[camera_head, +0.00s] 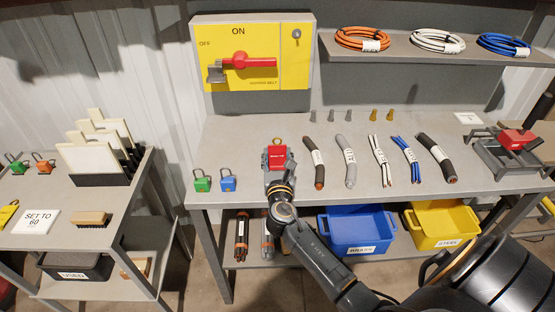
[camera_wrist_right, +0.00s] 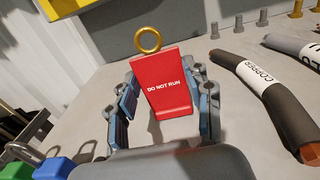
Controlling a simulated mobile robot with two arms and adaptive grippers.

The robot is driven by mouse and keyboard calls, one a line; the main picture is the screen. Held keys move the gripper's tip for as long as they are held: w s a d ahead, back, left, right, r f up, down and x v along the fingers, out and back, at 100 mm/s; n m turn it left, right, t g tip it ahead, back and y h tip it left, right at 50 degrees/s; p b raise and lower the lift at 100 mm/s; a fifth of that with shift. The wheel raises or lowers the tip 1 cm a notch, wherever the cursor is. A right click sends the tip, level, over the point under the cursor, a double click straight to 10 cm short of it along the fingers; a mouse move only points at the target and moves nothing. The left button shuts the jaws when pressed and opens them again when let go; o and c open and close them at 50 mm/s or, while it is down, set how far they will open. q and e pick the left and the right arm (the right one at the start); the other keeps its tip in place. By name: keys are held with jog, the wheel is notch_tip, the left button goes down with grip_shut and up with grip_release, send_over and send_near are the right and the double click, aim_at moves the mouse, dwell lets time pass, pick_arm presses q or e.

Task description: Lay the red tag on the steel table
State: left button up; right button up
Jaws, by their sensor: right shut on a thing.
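The red tag (camera_head: 277,156) has a brass ring at its top and stands between the fingers of my right gripper (camera_head: 279,166). In the right wrist view the red tag (camera_wrist_right: 169,83) reads "DO NOT RUN", and the fingers of the gripper (camera_wrist_right: 165,100) close on its two sides. The tag is over the steel table (camera_head: 250,135), near the front edge; I cannot tell whether it touches the top. My left gripper is not in view.
Green (camera_head: 202,182) and blue (camera_head: 228,181) padlocks stand left of the tag. Several cable pieces lie to its right, the nearest a black one (camera_head: 314,161). A yellow switch panel (camera_head: 253,58) is on the wall behind. Bare table lies behind the padlocks.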

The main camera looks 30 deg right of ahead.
jog(key=shift+f, duration=0.2)
jog(key=shift+f, duration=0.15)
jog(key=o, duration=0.8)
jog(key=shift+o, duration=0.2)
jog(key=shift+r, duration=0.35)
jog(key=v, duration=1.2)
jog(key=shift+b, duration=0.35)
jog(key=shift+s+d+f, duration=0.1)
jog(key=shift+f, duration=0.05)
